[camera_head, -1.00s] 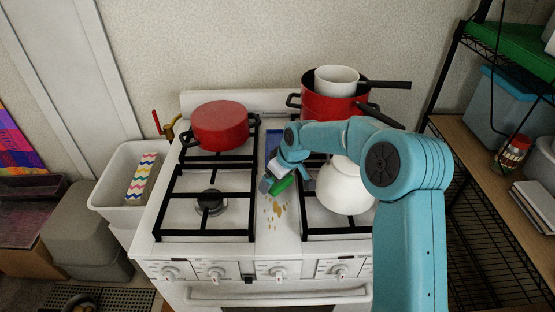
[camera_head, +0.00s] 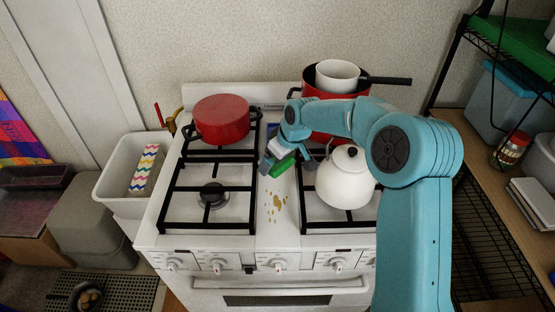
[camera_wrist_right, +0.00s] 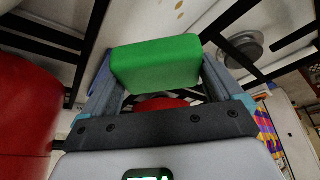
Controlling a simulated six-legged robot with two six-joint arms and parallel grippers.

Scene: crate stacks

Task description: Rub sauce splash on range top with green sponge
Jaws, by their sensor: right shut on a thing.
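The brown sauce splash (camera_head: 274,203) lies as several spots on the white range top (camera_head: 262,234), on the strip between the two black grates. My right gripper (camera_head: 278,163) is shut on the green sponge (camera_head: 283,166) above the rear part of this strip, behind the splash. In the right wrist view the green sponge (camera_wrist_right: 156,63) sits between both fingers, and a few brown spots show at the top edge. The gap between sponge and range top is hard to judge. My left gripper is not in view.
A white kettle (camera_head: 345,180) stands on the right grate, close to my right arm. The front left burner (camera_head: 212,194) is bare.

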